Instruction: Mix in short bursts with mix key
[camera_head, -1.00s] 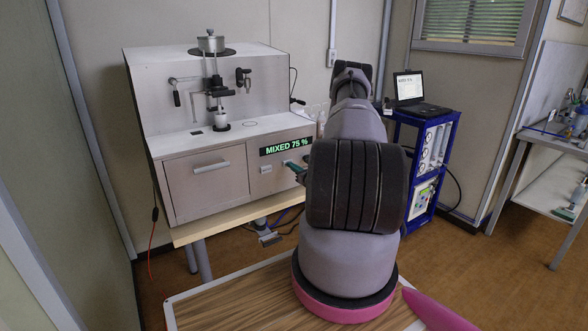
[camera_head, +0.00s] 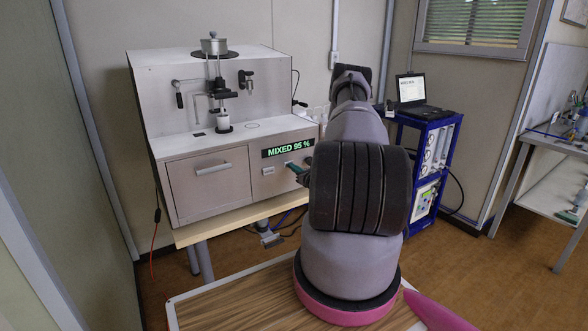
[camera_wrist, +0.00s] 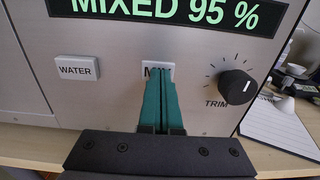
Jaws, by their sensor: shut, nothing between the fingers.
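The soil analyser (camera_head: 208,130) is a grey metal machine on a table. Its display (camera_head: 287,147) reads "MIXED 95 %", and in the wrist view (camera_wrist: 170,14) it shows the same words. The mix key (camera_wrist: 155,68) is a white key below the display, its label partly hidden by my fingers. My gripper (camera_wrist: 160,74) is shut and empty, with its green fingertips at the mix key; I cannot tell whether they press it. In the head view my gripper (camera_head: 291,167) shows at the machine's front, partly behind my arm.
The WATER key (camera_wrist: 77,72) is left of the mix key and the black TRIM knob (camera_wrist: 237,87) is right of it. A drawer with a handle (camera_head: 213,169) is on the machine's front. A blue rack (camera_head: 430,160) with a laptop (camera_head: 412,92) stands to the right.

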